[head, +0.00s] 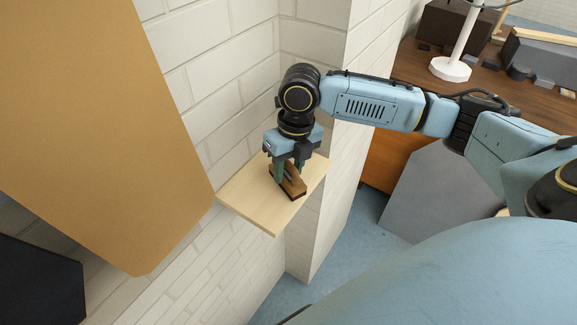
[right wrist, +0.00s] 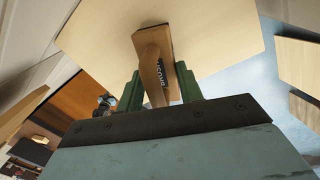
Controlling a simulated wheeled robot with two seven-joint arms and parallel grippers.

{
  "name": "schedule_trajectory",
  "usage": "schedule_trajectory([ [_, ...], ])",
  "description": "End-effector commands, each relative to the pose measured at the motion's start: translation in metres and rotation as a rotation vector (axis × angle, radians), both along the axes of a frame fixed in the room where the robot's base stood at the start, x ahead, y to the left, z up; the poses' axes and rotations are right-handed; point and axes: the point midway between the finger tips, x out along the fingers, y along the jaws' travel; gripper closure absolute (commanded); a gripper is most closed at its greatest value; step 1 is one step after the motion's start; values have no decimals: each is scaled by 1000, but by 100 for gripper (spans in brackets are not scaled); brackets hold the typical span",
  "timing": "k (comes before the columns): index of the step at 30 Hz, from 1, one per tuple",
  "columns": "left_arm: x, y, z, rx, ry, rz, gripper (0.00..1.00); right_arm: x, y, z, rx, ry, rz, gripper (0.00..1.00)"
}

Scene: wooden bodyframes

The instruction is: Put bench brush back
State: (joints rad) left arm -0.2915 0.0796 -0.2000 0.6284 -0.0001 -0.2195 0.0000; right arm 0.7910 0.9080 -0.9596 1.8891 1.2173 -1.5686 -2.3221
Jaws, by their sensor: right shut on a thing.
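The bench brush (head: 293,184) has a wooden body with a dark lower edge. It is at a small light-wood shelf (head: 253,213) on the white brick wall; I cannot tell whether it rests on the board or is just above it. My right gripper (head: 287,172) points down over the shelf and is shut on the brush. In the right wrist view the brush (right wrist: 152,52) extends out between the green fingers (right wrist: 155,92), with dark lettering on its side and the pale board behind it. My left gripper is not in view.
A large tan panel (head: 100,120) fills the left of the head view, close to the shelf. A brick pillar (head: 315,100) stands beside the shelf. At the right is a wooden table (head: 490,95) with a white lamp stand (head: 450,68) and dark blocks.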

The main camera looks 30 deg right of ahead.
Motion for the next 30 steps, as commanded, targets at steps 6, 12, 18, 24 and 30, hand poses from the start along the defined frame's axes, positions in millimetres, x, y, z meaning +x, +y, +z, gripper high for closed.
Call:
schedule_trajectory([
  [6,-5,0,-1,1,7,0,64,0,0,-2,0,0,0,47],
  [12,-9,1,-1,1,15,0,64,0,0,-1,0,0,0,41],
  [18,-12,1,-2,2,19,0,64,1,-1,4,0,-2,0,41],
  [24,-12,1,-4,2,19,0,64,1,-4,37,1,-5,0,41],
  [30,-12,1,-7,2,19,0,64,1,-10,80,1,-5,-1,41],
])
